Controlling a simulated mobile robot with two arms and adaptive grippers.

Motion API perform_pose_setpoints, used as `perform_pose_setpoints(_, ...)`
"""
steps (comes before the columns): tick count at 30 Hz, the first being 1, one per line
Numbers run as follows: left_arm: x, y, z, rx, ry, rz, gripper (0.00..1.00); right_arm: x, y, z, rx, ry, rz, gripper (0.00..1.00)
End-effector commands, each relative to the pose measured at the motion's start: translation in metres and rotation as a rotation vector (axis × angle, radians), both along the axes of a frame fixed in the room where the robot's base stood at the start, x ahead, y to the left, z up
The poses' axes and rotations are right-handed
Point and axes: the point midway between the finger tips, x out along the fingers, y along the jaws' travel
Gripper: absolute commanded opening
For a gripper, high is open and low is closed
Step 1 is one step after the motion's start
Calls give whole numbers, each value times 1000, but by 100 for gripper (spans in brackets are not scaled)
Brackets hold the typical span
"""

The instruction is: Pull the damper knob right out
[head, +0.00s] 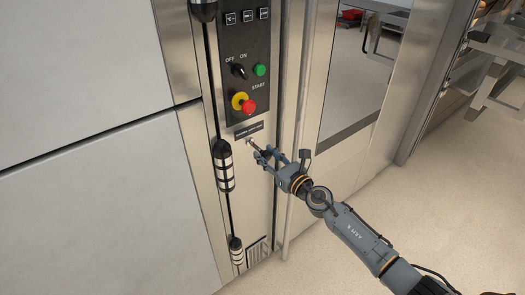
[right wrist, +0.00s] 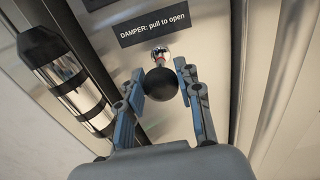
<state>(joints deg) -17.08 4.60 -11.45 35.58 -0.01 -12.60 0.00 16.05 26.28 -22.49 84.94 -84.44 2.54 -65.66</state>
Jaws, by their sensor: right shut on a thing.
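The damper knob (right wrist: 160,84) is a black ball on a shiny metal rod (right wrist: 159,56), seen in the right wrist view below a black label (right wrist: 155,26) reading "DAMPER: pull to open". My right gripper (right wrist: 161,86) is shut on the knob, one finger on each side of it. A short length of rod shows between the knob and the steel panel. In the head view my right gripper (head: 262,156) is at the panel just under the label (head: 249,130), and the knob is mostly hidden by the fingers. My left gripper is not in view.
Above the label is a black control panel (head: 247,50) with a rotary switch, a green button and a red-and-yellow stop button (head: 247,104). A black rod with banded handles (head: 223,165) runs down left of the knob. A vertical steel bar (head: 297,110) stands close on the right.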

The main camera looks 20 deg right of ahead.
Motion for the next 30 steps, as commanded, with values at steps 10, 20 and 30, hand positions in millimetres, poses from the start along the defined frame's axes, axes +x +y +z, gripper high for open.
perform_pose_setpoints(10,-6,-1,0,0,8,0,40,-3,0,-1,0,2,2,46)
perform_pose_setpoints(20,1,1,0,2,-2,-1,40,-2,-1,0,1,-1,1,56)
perform_pose_setpoints(30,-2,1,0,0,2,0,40,-39,-14,-2,-2,3,1,56)
